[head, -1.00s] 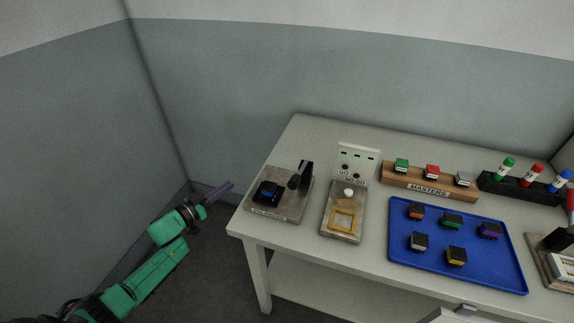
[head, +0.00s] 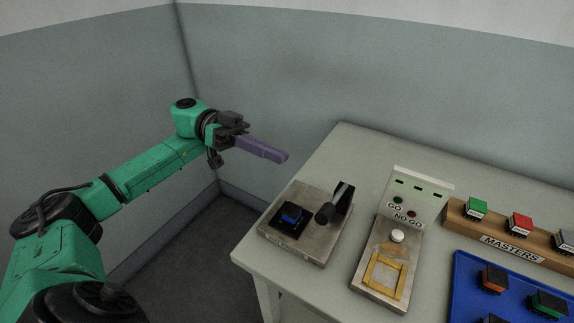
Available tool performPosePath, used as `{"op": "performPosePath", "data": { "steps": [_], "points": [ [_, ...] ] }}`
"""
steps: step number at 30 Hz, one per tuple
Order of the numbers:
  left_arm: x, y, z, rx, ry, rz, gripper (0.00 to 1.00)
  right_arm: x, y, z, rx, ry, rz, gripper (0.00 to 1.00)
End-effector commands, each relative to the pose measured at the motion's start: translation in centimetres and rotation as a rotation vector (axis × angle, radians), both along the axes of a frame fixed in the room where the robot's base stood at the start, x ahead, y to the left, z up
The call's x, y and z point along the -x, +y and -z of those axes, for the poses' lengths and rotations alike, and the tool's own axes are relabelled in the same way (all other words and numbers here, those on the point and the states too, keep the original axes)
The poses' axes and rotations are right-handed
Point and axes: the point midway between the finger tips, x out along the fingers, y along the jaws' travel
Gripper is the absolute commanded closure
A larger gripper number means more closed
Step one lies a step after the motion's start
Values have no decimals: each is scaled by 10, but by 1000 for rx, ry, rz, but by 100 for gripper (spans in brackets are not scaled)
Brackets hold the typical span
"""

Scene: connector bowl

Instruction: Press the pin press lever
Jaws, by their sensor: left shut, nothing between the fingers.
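The pin press stands at the left end of the table on a grey metal base (head: 318,251). Its black lever (head: 327,213) slants from an upright black post (head: 345,197), with its thick dark end toward the lower left. My left gripper (head: 283,157), with purple fingers, is shut and empty. It appears up and to the left of the press, beyond the table's left edge, apart from the lever. My right gripper is not in view.
Right of the press is a go/no-go tester (head: 387,268) with a white button and yellow frame. Further right are the MASTERS wooden rack (head: 461,227) and a blue tray (head: 466,276) with several connectors. The table's back left corner (head: 345,140) is bare.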

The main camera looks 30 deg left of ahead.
Motion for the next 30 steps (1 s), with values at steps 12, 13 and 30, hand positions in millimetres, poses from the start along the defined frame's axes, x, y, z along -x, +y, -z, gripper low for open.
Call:
{"op": "performPosePath", "data": {
  "steps": [12,13,30],
  "points": [
    [9,-84,9,3,5,0,100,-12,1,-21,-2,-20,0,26],
    [11,-85,16,2,5,-1,100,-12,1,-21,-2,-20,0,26],
    [18,-88,41,2,-2,-1,100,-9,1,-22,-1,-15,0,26]
  ]
}}
